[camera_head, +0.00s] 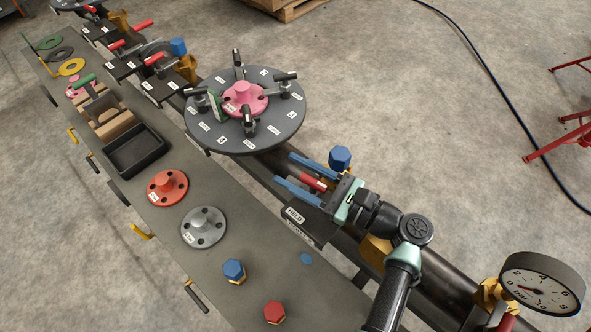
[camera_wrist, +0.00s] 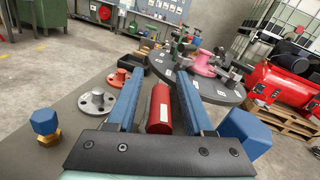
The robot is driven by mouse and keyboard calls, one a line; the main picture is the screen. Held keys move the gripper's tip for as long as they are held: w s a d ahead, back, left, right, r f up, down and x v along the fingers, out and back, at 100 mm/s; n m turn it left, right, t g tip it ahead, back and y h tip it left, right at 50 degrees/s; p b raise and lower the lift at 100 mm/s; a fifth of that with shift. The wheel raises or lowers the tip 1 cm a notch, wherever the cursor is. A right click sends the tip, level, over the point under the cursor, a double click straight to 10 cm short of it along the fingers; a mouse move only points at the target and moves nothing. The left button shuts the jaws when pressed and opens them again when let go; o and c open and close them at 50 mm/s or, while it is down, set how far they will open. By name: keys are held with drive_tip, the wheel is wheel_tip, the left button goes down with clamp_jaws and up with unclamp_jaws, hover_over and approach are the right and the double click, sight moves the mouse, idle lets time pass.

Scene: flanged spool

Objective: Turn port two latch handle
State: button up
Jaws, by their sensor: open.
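A red latch handle (camera_head: 312,183) lies between the two blue fingers of my gripper (camera_head: 284,168). In the wrist view the red handle (camera_wrist: 159,108) stands between the fingers (camera_wrist: 160,70), with a visible gap on each side. My gripper is open and reaches along the pipe side of the bench. Other red handles (camera_head: 154,59) (camera_head: 117,45) (camera_head: 143,24) stand on dark labelled blocks farther up the line. The labels are too small to tell which port is number two. My gripper hides the base of the near handle.
A round dark plate (camera_head: 215,137) with clamps and a pink spool (camera_head: 245,98) stands just beyond the fingertips. A blue hex cap (camera_head: 340,158) is close beside my gripper. The bench (camera_head: 130,195) holds an orange flange (camera_head: 167,187), a grey flange (camera_head: 204,227) and a black tray (camera_head: 160,168).

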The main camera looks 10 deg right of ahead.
drive_tip(key=shift+v, duration=3.8)
